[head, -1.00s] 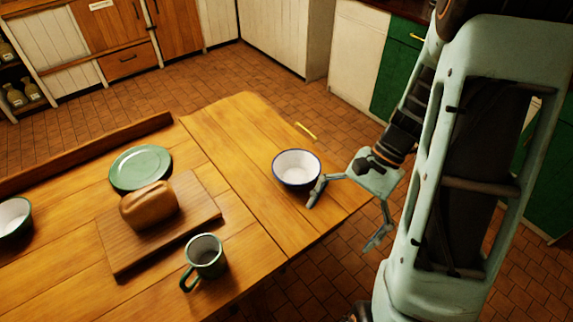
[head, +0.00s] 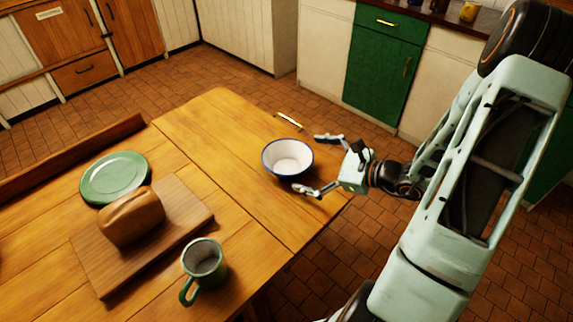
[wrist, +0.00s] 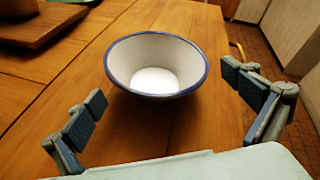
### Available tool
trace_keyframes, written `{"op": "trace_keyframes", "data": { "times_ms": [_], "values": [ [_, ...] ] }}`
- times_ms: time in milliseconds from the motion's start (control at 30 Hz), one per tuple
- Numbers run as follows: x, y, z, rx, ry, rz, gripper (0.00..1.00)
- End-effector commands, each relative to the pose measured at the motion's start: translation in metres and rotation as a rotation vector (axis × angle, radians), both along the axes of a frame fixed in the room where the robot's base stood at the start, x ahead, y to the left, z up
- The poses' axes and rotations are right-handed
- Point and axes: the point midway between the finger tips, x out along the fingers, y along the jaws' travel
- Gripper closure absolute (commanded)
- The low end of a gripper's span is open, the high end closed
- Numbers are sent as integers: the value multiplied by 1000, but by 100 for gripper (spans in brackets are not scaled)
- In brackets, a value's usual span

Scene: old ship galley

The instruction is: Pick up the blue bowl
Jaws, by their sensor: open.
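The blue bowl is a white bowl with a blue rim (head: 288,158), standing upright near the right end of the wooden table. It also shows in the middle of the wrist view (wrist: 156,65). My gripper (head: 316,163) is open and empty just right of the bowl, with its fingers pointing toward it. In the wrist view my gripper (wrist: 158,106) has one finger to the left of the bowl and one to the right, both nearer the camera and apart from it.
On the table (head: 225,118) are a green mug (head: 204,265), a loaf (head: 131,216) on a wooden board (head: 178,226), and a green plate (head: 115,178). The table around the bowl is clear. A brass-coloured bar (head: 289,121) shows by the table's far edge.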

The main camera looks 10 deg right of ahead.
Motion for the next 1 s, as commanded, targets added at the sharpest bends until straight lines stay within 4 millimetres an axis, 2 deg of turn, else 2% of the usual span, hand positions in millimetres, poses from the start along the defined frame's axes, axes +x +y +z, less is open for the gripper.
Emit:
{"op": "trace_keyframes", "data": {
  "times_ms": [233,500,833,1000],
  "values": [
    [14,14,-8,0,0,3,0],
    [41,37,-24,0,0,3,0],
    [46,41,-25,-1,0,2,0],
    [46,41,-25,-1,0,2,19]
  ]
}}
